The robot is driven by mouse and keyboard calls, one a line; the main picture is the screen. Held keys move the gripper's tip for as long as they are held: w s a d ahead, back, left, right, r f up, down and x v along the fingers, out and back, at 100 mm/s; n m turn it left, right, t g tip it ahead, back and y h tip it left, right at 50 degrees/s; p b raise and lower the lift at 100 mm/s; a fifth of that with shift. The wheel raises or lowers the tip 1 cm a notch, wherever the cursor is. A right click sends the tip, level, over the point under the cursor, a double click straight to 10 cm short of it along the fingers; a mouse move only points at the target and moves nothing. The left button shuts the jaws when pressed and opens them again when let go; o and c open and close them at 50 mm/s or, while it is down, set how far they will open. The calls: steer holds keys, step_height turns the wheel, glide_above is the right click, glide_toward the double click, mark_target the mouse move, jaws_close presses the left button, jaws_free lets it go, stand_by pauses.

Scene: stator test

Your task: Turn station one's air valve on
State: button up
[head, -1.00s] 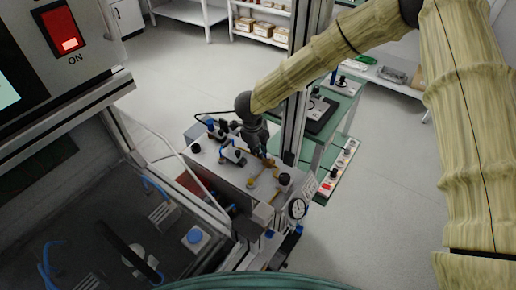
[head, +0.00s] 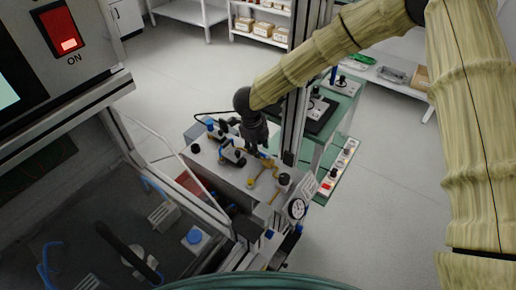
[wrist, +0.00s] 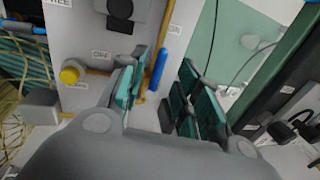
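A blue valve handle (wrist: 158,68) shows in the wrist view, long and narrow, beside a brass-coloured pipe on the grey station panel (wrist: 75,25). My gripper (wrist: 160,100) is open, with teal finger pads on both sides. The handle shows between the fingers, nearer the left one, with no clear contact.
A yellow knob (wrist: 72,72) sits left of the fingers. A round gauge (head: 298,208) is at the station's front right. A metal upright (head: 294,120) stands close to the right of my gripper. A green-topped bench (head: 345,115) is behind it. Floor at right is clear.

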step_height(320, 180, up, 10)
steer(key=s+a, duration=0.1)
steer(key=shift+s, duration=0.35)
steer(key=shift+a+r, duration=0.1)
steer(key=shift+r, duration=0.05)
